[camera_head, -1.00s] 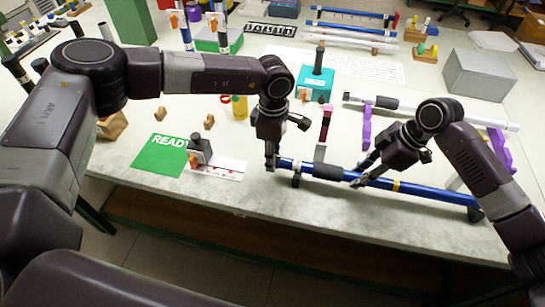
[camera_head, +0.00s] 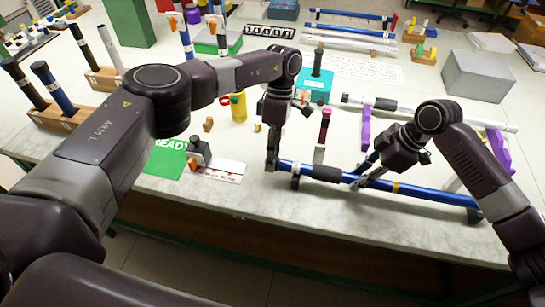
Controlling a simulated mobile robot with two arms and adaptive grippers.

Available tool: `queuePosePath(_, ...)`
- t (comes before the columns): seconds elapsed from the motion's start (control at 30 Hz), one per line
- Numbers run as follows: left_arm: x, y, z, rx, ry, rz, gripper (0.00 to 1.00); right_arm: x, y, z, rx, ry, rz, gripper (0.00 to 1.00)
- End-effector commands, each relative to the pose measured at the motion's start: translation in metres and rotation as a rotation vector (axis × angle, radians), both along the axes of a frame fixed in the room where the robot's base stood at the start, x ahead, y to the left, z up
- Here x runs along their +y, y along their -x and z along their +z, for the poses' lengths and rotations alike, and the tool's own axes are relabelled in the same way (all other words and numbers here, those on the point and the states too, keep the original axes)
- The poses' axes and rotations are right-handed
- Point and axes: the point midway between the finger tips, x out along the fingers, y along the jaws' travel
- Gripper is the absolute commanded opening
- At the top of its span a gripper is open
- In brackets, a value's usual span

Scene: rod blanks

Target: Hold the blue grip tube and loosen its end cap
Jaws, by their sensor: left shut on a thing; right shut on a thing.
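The blue grip tube (camera_head: 432,197) lies across the front of the table, with a black grip sleeve (camera_head: 327,174) and a yellow band. Its ends rest on low dark supports. My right gripper (camera_head: 358,182) is shut around the tube just right of the black sleeve. My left gripper (camera_head: 272,164) points down at the tube's left end and is shut on the end cap there. The fingers hide the cap, so I cannot tell whether any gap shows between it and the tube.
A white tube (camera_head: 430,110) on purple stands lies behind. A teal box (camera_head: 315,88), a yellow cylinder (camera_head: 239,107) and a grey box (camera_head: 478,76) stand further back. A green READY card (camera_head: 166,160) and a dark-handled stamp-like item (camera_head: 199,152) lie left of my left gripper.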

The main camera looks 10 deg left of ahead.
Motion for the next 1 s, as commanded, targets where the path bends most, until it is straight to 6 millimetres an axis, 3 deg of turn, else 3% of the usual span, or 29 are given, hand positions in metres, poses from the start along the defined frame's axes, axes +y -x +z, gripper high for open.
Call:
queuePosePath(0.57,-0.0001,0.0011,0.0005,0.019,0.003,0.0,0.02,-0.002,-0.0008,-0.0006,0.0,0.004,-0.004,0.0)
queuePosePath(0.6,-0.0002,0.0011,0.0005,0.019,0.004,-0.001,0.28,-0.002,-0.0009,-0.0006,0.0,0.004,-0.004,0.0)
queuePosePath(0.73,-0.0003,0.0009,0.0006,0.018,0.004,-0.001,0.43,-0.0017,-0.0008,-0.0006,0.0,0.003,-0.004,0.0)
queuePosePath(1.0,-0.0006,0.0007,0.0007,0.017,0.003,0.0,0.45,-0.0007,-0.0005,-0.0002,0.0,0.001,-0.002,0.0)
